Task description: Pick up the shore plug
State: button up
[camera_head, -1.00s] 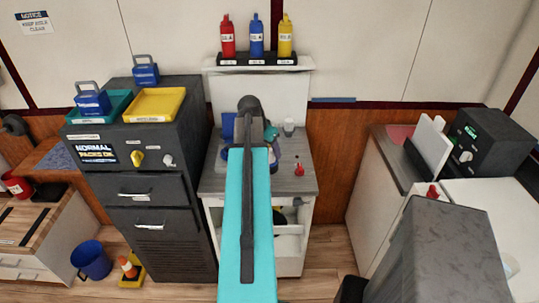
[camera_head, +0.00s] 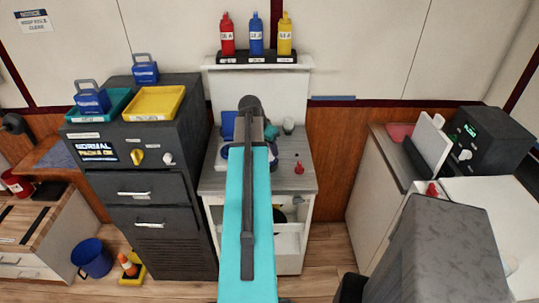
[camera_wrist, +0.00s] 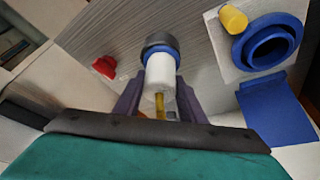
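The wrist view shows what looks like the shore plug (camera_wrist: 161,68), a white body with a blue collar and a dark ring, and a yellow part at its near end. It stands between the two purple fingers of my gripper (camera_wrist: 159,84), one on each side. I cannot tell whether the fingers touch it. In the head view my teal arm hides most of the gripper and the plug. A blue round socket (camera_wrist: 268,42) with a yellow cylinder sits on a white plate, right of the plug in the wrist view.
A red knob (camera_head: 299,168) stands on the grey worktop (camera_head: 298,182); it also shows left of the plug in the wrist view (camera_wrist: 104,66). A small grey cup (camera_head: 288,125) is at the back.

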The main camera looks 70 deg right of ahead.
jog(key=shift+c, duration=0.9)
jog(key=shift+r, duration=0.15)
jog(key=shift+r+b, duration=0.85)
jog(key=shift+r, duration=0.7)
jog(key=s+a+r+b, duration=0.1)
jog(key=s+a+b, duration=0.1)
jog(key=a+b, duration=1)
jog(key=shift+s+a+r+b, duration=0.25)
jog(key=shift+s+a+b, duration=0.1)
jog(key=shift+a, duration=1.35)
jog(key=shift+a+r, duration=0.1)
jog(key=shift+w, duration=0.15)
